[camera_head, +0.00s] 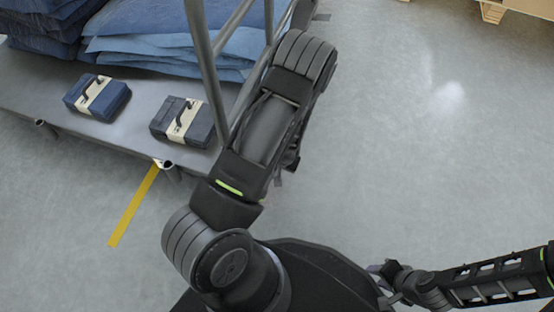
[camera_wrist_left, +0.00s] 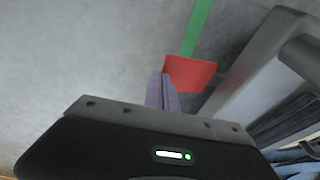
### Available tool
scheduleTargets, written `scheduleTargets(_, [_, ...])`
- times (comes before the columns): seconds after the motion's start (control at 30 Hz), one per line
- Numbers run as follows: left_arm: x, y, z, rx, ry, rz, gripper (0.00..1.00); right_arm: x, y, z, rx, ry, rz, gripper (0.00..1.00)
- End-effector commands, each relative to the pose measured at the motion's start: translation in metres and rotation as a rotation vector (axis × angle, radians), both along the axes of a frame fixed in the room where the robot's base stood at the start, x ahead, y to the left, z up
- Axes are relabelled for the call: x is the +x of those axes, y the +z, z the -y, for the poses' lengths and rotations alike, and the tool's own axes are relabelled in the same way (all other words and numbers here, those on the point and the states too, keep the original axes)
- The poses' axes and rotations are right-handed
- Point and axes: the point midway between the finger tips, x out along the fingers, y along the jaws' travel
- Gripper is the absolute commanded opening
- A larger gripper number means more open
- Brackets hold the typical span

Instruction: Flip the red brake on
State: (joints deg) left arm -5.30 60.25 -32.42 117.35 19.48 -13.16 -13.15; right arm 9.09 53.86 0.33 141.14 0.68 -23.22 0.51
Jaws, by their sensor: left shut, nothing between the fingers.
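The red brake (camera_wrist_left: 190,73) shows in the left wrist view as a flat red plate at the end of a green strip (camera_wrist_left: 200,28). My left gripper (camera_wrist_left: 160,82) is shut and empty, its fingertips just left of the red plate's lower left edge. I cannot tell whether they touch it. In the head view the red brake and my left gripper are hidden, and my left arm reaches up the middle beside the cart (camera_head: 62,118). My right gripper (camera_head: 388,284) is low on the right over the floor, away from the cart; its opening is unclear.
The cart carries stacks of blue folded denim (camera_head: 170,45) and two dark blue bundles with pale bands (camera_head: 97,97) (camera_head: 183,121). Its grey upright tubes (camera_head: 205,70) stand close to my left arm. A yellow floor line (camera_head: 133,207) runs below.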

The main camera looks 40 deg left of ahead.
Motion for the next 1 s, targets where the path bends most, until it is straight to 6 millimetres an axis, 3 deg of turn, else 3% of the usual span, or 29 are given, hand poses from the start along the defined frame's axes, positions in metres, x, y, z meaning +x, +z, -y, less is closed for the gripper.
scheduleTargets(0.4, [0.001,-0.019,0.003,-0.001,0.0,0.0,0.0,0.002,-0.007,0.0,0.002,-0.001,0.001,0.36])
scheduleTargets(0.83, [0.002,-0.019,0.003,-0.001,0.0,0.001,0.0,0.002,-0.007,0.0,0.002,-0.001,0.001,0.36])
scheduleTargets(1.0, [0.003,-0.011,0.002,0.0,-0.001,0.001,0.0,0.001,0.0,0.0,0.001,-0.001,0.0,0.36])
